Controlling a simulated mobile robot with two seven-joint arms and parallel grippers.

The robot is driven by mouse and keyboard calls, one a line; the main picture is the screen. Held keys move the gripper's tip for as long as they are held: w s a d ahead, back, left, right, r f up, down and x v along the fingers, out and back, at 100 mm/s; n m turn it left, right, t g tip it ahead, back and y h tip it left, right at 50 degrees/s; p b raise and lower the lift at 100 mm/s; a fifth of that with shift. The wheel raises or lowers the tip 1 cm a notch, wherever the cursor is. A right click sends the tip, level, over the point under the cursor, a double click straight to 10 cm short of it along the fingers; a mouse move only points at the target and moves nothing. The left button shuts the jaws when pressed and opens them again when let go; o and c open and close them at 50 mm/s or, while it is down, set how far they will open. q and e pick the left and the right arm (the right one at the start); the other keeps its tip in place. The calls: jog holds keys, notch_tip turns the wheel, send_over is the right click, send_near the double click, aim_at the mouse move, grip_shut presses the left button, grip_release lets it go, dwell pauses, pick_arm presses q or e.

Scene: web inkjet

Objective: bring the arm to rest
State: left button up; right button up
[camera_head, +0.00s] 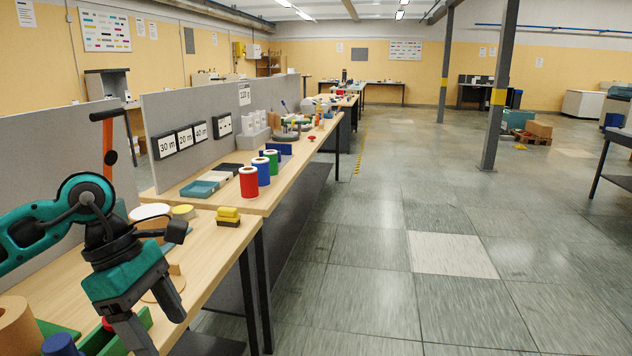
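My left arm comes in from the left in teal and black, bent over the near workbench (215,262). My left gripper (158,334) points down over the bench's front edge area. Its two grey fingers stand apart with nothing visible held between them. The lower fingertips reach toward the bottom of the picture. My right arm and gripper are not in view.
Near the gripper are a green tray (140,328), a cardboard-coloured roll (15,322) and a blue cylinder (60,345). A yellow-and-black block (228,216) lies farther back. Red (249,183), blue and green spools stand on the farther bench. The floor to the right is open.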

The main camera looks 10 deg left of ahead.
pick_arm(q)
jog(key=s+d+r+n+t+h, duration=0.1)
jog(key=d+r+n+t+h, duration=0.15)
jog(key=d+n+h, duration=1.25)
jog(key=w+a+f+n+t+y+p, duration=0.15)
jog(key=f+n+t+y, duration=0.55)
jog(key=n, duration=0.7)
jog(key=a+f+n+t+y+b, duration=0.15)
jog(key=f+n+t+y, duration=0.35)
jog(key=f+n+t, duration=0.6)
jog(key=s+a+f+n+g+y+p, duration=0.1)
jog(key=s+a+f+n+g+y, duration=0.3)
jog(key=s+f+n+g, duration=0.5)
notch_tip(320, 180, down, 3)
jog(key=shift+s+f+n+y, duration=0.1)
jog(key=shift+s+n+y, duration=0.5)
jog(key=shift+n, duration=0.4)
